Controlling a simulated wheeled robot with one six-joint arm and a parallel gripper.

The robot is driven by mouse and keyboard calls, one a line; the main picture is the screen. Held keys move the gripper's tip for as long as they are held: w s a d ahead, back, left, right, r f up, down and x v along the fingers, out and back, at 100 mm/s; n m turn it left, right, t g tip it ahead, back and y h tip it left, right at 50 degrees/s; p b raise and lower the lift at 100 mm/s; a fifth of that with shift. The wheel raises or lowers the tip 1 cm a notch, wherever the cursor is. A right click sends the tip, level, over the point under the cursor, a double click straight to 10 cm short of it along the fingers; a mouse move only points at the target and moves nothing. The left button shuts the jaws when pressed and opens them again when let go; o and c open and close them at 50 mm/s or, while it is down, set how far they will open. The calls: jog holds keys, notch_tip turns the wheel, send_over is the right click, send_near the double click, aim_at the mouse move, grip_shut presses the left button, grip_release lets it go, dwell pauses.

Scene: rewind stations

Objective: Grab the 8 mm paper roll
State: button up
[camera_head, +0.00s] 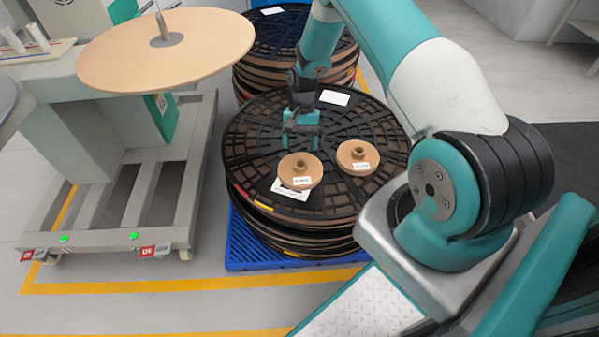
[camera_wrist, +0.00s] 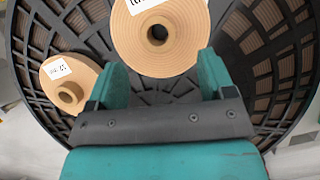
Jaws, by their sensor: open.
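Two tan paper rolls with raised cores and white labels lie flat on the top black reel. The left roll (camera_head: 301,171) is nearest my gripper (camera_head: 301,137); the right roll (camera_head: 358,157) lies apart from it. The label print is too small or cut off for me to tell which is 8 mm. In the wrist view, one roll (camera_wrist: 160,52) is large, ahead of and between my gripper's (camera_wrist: 160,72) spread fingers, its label cut by the top edge. The other roll (camera_wrist: 70,94) is at the left. My gripper is open and empty, above the reel.
The black reels (camera_head: 257,133) are stacked on a blue pallet (camera_head: 240,250). Another reel stack (camera_head: 275,40) stands behind. A grey machine (camera_head: 130,170) with a large tan disc (camera_head: 120,50) is at the left. Yellow lines (camera_head: 110,286) mark the floor.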

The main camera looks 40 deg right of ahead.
aim_at(299, 174)
jog(key=shift+b+x, duration=0.5)
jog(key=shift+x, duration=2.5)
jog(key=shift+s+r, duration=0.1)
jog(key=c, duration=1.1)
